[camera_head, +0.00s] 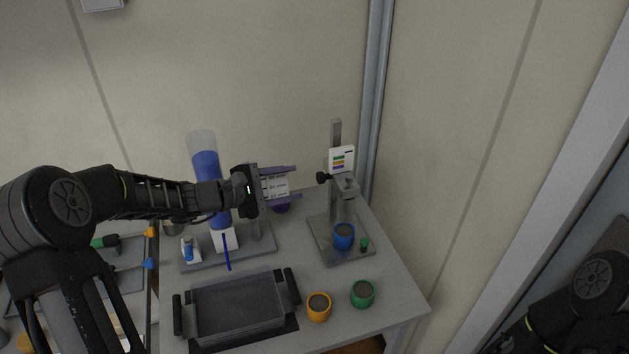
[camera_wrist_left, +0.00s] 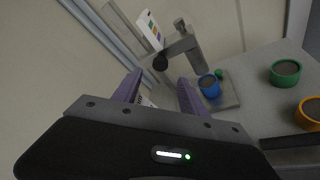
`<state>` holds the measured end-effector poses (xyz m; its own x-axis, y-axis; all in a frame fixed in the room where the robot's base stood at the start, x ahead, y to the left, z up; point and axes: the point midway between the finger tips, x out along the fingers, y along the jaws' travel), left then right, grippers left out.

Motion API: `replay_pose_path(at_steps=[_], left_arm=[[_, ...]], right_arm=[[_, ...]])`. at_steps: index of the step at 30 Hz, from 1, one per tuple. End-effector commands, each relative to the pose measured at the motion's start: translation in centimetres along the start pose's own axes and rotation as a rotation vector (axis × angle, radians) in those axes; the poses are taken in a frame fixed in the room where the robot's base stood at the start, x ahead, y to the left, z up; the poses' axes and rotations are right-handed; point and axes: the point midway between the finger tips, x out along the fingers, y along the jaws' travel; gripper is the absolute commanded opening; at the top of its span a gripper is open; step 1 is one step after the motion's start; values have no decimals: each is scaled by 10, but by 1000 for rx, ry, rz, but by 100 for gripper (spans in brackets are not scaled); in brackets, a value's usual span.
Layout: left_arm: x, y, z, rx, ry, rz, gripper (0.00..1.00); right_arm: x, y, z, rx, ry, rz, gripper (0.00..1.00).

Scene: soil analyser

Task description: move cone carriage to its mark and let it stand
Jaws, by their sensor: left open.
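The cone carriage (camera_head: 345,183) is a grey block on the upright post (camera_head: 336,135) of the right-hand stand. A black knob (camera_head: 322,178) sticks out on its left, and it also shows in the wrist view (camera_wrist_left: 160,62). A white card with coloured bands (camera_head: 341,158) is at the post by the carriage; I cannot tell which band the carriage lines up with. My left gripper (camera_head: 298,182) has purple fingers, apart and empty. It is to the left of the knob with a gap between; its fingers (camera_wrist_left: 158,88) point towards the stand in the wrist view. My right gripper is out of view.
A blue cup (camera_head: 343,237) stands on the stand's base below the carriage, beside a small green knob (camera_head: 364,243). Orange (camera_head: 319,307) and green (camera_head: 362,294) cups are in front. A grey tray (camera_head: 238,312) and a blue cylinder (camera_head: 208,175) are left. A wall is behind.

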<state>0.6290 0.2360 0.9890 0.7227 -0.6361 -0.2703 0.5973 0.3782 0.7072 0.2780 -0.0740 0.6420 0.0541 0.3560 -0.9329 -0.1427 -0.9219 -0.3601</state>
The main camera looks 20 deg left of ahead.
Motion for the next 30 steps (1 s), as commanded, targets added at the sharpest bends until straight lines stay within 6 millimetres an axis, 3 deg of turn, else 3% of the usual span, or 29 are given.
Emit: replay_pose_path(at_steps=[8,19,30], left_arm=[[17,1,1,-1,-1,-1,50],[71,0,1,-1,-2,-1,50],[78,0,0,0,1,0,50]], right_arm=[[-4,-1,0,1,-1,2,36],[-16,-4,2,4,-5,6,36],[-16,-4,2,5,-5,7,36]])
